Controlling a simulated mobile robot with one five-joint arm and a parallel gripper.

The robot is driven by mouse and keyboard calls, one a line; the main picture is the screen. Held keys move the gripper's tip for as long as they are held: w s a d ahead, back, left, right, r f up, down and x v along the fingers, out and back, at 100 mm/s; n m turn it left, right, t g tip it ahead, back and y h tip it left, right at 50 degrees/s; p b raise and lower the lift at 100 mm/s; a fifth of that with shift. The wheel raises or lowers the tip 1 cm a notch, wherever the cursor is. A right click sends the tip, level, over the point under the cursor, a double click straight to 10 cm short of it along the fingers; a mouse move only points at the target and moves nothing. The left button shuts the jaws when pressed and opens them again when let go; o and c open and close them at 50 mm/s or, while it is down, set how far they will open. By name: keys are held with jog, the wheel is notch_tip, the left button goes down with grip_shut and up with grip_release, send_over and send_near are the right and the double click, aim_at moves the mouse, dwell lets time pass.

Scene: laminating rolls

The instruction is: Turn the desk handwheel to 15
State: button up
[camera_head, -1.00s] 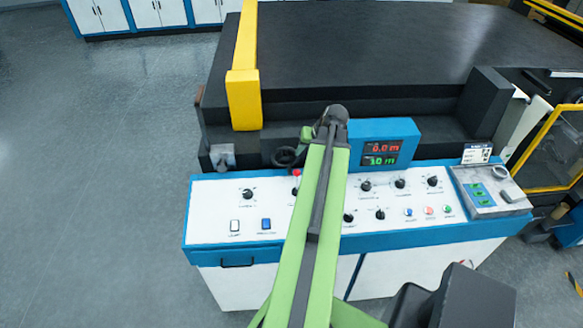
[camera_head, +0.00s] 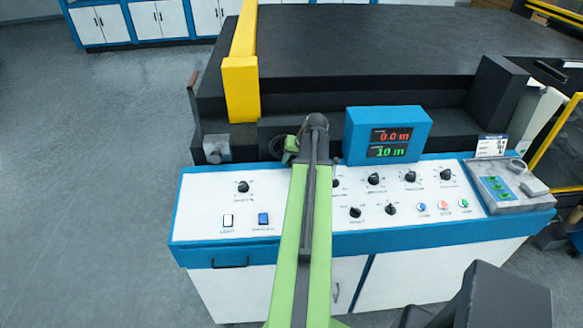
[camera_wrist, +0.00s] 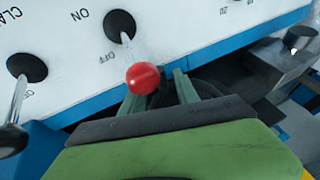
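A dark ring (camera_head: 275,149), which looks like the handwheel, sits at the back edge of the desk, left of the display. My gripper (camera_head: 286,155) is at this ring and hides part of it. In the wrist view my two green fingers (camera_wrist: 160,96) stand apart over dark parts that I cannot tell clearly; whether they touch the wheel is unclear. The display (camera_head: 388,136) reads 0.0 m in red and 10 m in green.
A lever with a red ball (camera_wrist: 142,78) rises from the desk top close to my fingers, by ON and OFF marks. Black knobs (camera_head: 374,179) and buttons (camera_head: 263,219) cover the white panel. A yellow post (camera_head: 241,88) stands behind. The floor at left is clear.

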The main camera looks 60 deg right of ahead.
grip_shut()
dwell(0.3)
jog(key=shift+f+t+y+b, duration=0.3)
jog(key=shift+f+t+b, duration=0.15)
jog(key=shift+b, duration=0.25)
jog(key=shift+w+f+t+b, duration=0.15)
jog(key=shift+t+b, duration=0.3)
jog(key=shift+b, duration=0.1)
jog(key=shift+w+a+m+t+y+b, duration=0.1)
jog(key=shift+m+t+y+b, duration=0.2)
jog(key=shift+y+b, duration=0.1)
jog(key=shift+a+r, duration=0.15)
jog(key=shift+r, duration=0.1)
grip_release()
jog(key=shift+w, duration=0.1)
